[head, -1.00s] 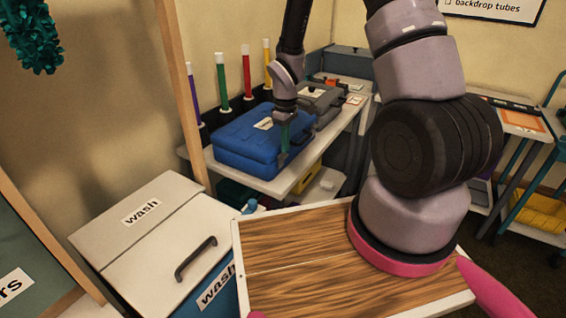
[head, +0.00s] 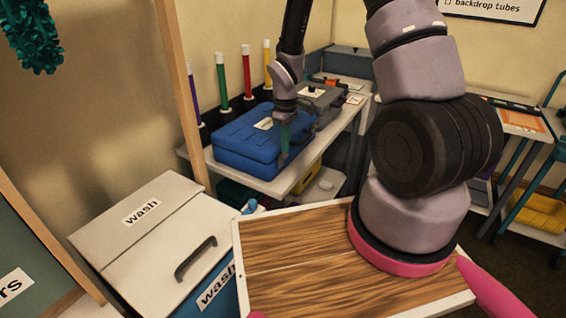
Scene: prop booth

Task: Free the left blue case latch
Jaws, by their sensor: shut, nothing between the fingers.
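The blue case (head: 245,145) lies closed on a white shelf table by the wall, with a small white label on its lid. My gripper (head: 284,155) points down at the right part of the case's front side, its fingers at or very close to that side. The fingers are shut with nothing between them. The latches are too small to make out, and the gripper and wrist hide part of the case's right end.
A grey case (head: 316,97) stands behind the blue one. Several coloured tubes (head: 224,82) stand along the wall. A white wash bin (head: 150,225) with a dark handle is at the front left. A wooden-topped surface (head: 300,265) is in the foreground.

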